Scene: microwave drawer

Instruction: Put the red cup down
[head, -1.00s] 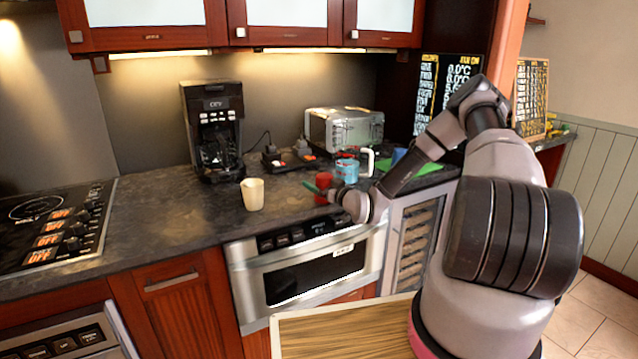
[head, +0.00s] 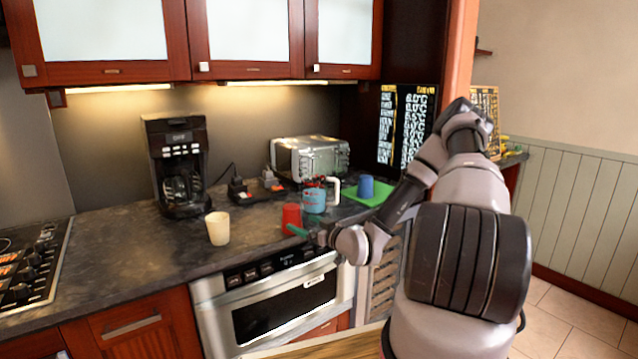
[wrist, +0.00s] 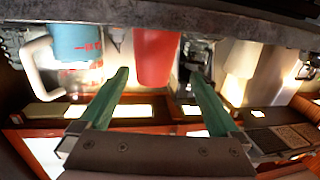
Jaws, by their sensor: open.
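The red cup (head: 291,214) stands on the dark counter (head: 262,228) near its front edge, beside the blue mug. In the wrist view, where the scene appears upside down, the red cup (wrist: 156,52) rests on the counter (wrist: 235,22) between and beyond the fingertips. My gripper (head: 298,231) is open at the front edge of the counter, just in front of the cup. Its two green fingers also show in the wrist view (wrist: 160,76), spread apart with a gap to the cup on both sides. Nothing is held.
A blue mug with a white handle (head: 313,199) stands right behind the red cup. A blue cup (head: 366,187) is on a green board (head: 380,196) further right. A cream cup (head: 217,228) stands left. A coffee maker (head: 178,165) and toaster (head: 310,158) are behind.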

